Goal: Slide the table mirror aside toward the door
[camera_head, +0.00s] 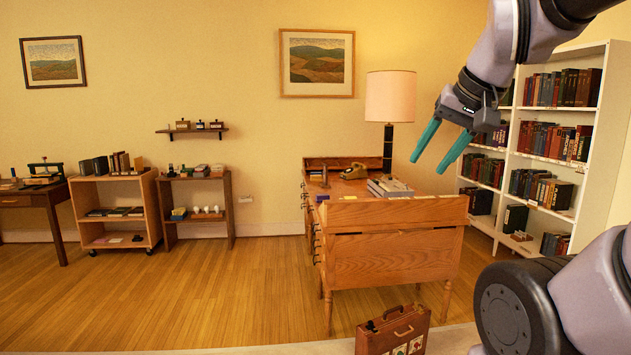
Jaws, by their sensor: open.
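My gripper (428,166) hangs from the upper right, its two teal fingers apart and pointing down and left. It is open with nothing between the fingers. In the picture it appears above the right part of the wooden desk (390,246); its true distance from the desk is hard to judge. I cannot make out a table mirror or a door in this view. Part of the desk top is hidden behind its raised near edge.
The desk holds a lamp (390,98), a telephone (354,171) and books (390,187). A briefcase (393,331) stands on the floor before it. A white bookcase (507,170) is at right; low shelves (162,216) stand at left. The wooden floor at left is clear.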

